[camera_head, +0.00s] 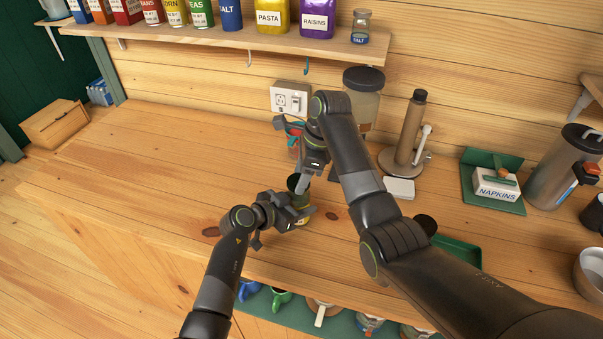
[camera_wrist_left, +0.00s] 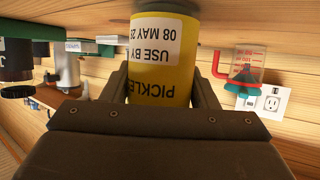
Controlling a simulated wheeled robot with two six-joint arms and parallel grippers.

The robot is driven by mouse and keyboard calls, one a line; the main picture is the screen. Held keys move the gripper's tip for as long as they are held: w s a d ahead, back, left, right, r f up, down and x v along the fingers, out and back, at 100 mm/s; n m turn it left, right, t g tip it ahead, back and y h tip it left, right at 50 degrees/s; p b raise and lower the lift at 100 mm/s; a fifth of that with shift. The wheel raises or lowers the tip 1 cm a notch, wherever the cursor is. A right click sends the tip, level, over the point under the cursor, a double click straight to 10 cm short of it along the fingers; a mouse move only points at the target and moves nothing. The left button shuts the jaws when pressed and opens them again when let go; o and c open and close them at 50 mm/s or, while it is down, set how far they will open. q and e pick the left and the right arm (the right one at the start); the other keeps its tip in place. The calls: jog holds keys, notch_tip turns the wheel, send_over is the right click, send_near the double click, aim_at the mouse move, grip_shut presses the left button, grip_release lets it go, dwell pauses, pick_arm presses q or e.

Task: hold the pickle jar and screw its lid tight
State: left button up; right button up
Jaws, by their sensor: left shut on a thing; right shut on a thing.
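The pickle jar (camera_head: 304,220) is small and yellow and stands near the front edge of the wooden counter. My left gripper (camera_head: 297,213) is shut around its body. In the left wrist view, which is upside down, the jar (camera_wrist_left: 165,75) sits between both fingers, with its "PICKLES" and "USE BY" label showing. A dark green lid (camera_head: 293,184) is at the jar's top. My right gripper (camera_head: 304,184) comes down from above and is shut on the lid. My grippers hide part of the jar and lid in the head view, so I cannot tell how the lid is seated.
A measuring cup (camera_wrist_left: 247,66) with red and teal parts stands by the wall outlet (camera_head: 290,101). A paper towel holder (camera_head: 408,135), napkin box (camera_head: 497,186) and metal dispenser (camera_head: 562,170) stand right. A shelf (camera_head: 220,38) of containers hangs above. The counter's left side is clear.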

jog(key=shift+f, duration=0.5)
pick_arm(q)
grip_shut()
pick_arm(e)
jog(key=m+t, duration=0.1)
jog(key=m, duration=0.1)
jog(key=shift+s+m, duration=0.1)
jog(key=shift+m, duration=0.3)
jog(key=m+t, duration=0.1)
jog(key=m, duration=0.3)
jog(key=shift+s+a+h, duration=0.1)
jog(key=shift+h, duration=0.2)
jog(key=o, duration=0.9)
jog(key=shift+o, duration=0.2)
